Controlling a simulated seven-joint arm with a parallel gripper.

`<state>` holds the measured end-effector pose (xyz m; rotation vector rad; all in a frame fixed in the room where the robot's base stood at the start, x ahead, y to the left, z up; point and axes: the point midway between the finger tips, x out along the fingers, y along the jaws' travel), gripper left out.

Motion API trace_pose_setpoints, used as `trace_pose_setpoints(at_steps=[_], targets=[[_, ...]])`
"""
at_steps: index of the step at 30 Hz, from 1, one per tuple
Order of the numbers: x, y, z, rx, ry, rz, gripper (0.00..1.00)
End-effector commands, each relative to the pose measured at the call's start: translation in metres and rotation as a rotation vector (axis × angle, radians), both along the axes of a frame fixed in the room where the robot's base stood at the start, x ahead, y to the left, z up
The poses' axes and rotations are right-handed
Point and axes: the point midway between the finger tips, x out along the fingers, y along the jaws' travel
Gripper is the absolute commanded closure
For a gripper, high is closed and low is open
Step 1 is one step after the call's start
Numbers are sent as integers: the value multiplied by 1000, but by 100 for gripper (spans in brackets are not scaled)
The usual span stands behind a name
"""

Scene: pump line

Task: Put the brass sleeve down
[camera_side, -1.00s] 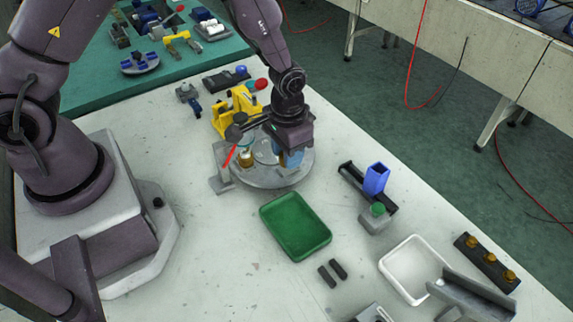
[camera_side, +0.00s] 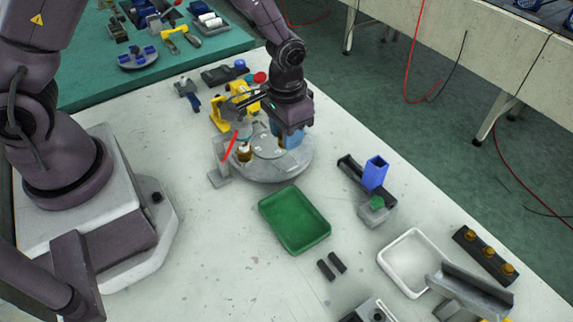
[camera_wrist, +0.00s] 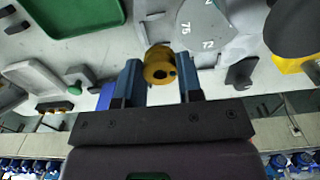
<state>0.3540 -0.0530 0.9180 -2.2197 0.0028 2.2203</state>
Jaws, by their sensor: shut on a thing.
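The brass sleeve (camera_wrist: 158,68) shows in the wrist view as a gold-coloured ring with a dark hole, between my gripper's two blue fingers. My gripper (camera_wrist: 158,84) is shut on it. The plate's numbered face also shows in the wrist view (camera_wrist: 200,25). Another brass-coloured piece (camera_side: 245,153) stands at the plate's left side, beside a red pointer (camera_side: 230,146).
A yellow fixture (camera_side: 219,115) stands behind the plate. A green tray (camera_side: 295,220) lies in front, with a white tray (camera_side: 411,263) farther right. A blue open box (camera_side: 375,172) and a green-capped block (camera_side: 374,210) stand to the right. Bare table lies left of the green tray.

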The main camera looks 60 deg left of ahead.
Motion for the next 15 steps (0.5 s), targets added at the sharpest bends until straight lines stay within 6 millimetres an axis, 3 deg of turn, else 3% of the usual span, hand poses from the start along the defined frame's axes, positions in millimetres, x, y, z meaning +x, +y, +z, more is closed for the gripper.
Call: trace_pose_setpoints(at_steps=[4, 7, 15], targets=[[-3, -18, 1, -2, -2, -50, 83], [-12, -43, 2, -3, -1, -157, 83], [-42, -95, 2, -3, 2, -833, 83]])
